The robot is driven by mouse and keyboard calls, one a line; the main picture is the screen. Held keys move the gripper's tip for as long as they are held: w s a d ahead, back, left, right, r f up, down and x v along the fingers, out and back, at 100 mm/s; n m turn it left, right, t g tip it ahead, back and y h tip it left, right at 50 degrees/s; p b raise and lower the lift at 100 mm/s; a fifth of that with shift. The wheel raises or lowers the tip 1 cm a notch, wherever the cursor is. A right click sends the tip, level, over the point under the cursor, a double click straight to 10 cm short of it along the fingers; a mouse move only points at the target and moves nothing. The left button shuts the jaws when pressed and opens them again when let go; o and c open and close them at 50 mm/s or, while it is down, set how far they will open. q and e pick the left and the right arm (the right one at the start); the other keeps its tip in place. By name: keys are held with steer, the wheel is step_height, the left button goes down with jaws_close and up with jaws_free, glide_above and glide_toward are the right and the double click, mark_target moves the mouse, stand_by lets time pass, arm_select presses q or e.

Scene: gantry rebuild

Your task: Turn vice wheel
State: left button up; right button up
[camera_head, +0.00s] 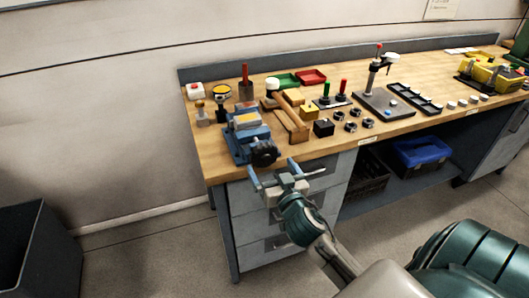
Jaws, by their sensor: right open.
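A blue vice (242,134) is mounted near the left front corner of the wooden workbench. Its dark round wheel (264,153) faces the front edge of the bench. My right gripper (270,172) is just in front of and below the wheel, with its two light blue-grey fingers spread apart. One finger is to the left of the wheel and the other to its right. I cannot tell whether either finger touches it. Nothing shows between the fingers. My left gripper is not in view.
The workbench (222,163) holds a mallet (283,110), a black block (323,127), several dark rings, red and green trays and a press stand (385,104). Drawers (247,198) are below the vice. A dark bin (40,255) stands on the floor at left.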

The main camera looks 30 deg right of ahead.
mark_target(266, 156)
steer(key=p+x, duration=0.1)
steer(key=x, duration=0.5)
steer(key=shift+w+p, duration=0.25)
steer(key=shift+p, duration=0.1)
steer(key=shift+c, duration=0.3)
steer(key=c, duration=0.9)
